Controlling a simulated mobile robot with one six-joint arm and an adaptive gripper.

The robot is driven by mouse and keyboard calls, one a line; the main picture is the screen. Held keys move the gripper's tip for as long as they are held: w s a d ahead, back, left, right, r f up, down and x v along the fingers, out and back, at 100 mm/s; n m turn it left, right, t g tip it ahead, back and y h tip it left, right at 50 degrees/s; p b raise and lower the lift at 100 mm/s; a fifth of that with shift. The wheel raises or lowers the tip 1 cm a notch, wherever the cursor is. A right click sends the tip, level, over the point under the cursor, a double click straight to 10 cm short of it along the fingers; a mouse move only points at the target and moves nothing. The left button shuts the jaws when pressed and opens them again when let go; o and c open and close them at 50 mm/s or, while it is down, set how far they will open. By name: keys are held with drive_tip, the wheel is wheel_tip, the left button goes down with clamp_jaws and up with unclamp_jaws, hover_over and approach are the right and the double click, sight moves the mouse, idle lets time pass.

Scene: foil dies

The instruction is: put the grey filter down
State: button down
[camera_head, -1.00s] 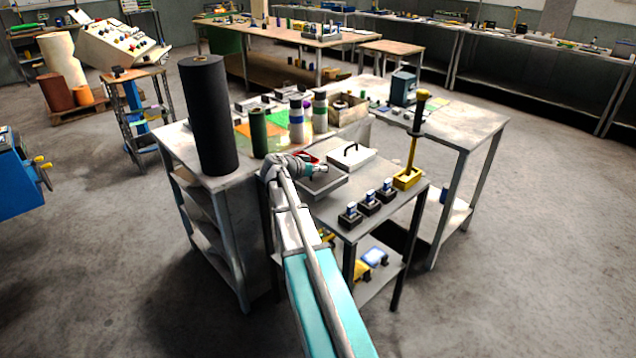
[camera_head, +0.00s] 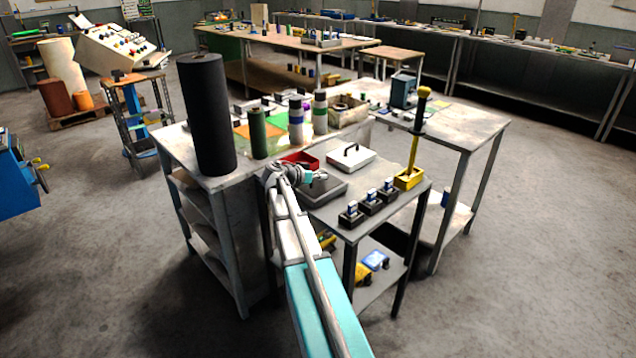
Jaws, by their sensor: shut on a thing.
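My gripper (camera_head: 309,177) is over the grey tray (camera_head: 329,191) at the left part of the grey metal table. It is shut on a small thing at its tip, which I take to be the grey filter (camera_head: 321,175). The filter is tiny here and partly hidden by the fingers, so its shape is unclear. I cannot tell whether it touches the tray or hangs just above it.
A red bin (camera_head: 299,158) is just behind my gripper. A white lidded box (camera_head: 351,158) with a black handle is to the right. Several small dark blocks (camera_head: 370,204) line the front edge. A tall black roll (camera_head: 207,115) stands left.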

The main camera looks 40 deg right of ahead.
drive_tip(key=shift+f, duration=0.25)
drive_tip(key=c, duration=0.7)
unclamp_jaws()
drive_tip(key=shift+r, duration=0.15)
drive_tip(key=shift+a+r, duration=0.15)
drive_tip(key=shift+a+r+p, duration=0.15)
drive_tip(key=shift+a+p, duration=0.15)
drive_tip(key=p+v, duration=0.4)
drive_tip(key=v, duration=0.7)
drive_tip(key=shift+s+a, duration=0.1)
drive_tip(key=shift+a, duration=0.05)
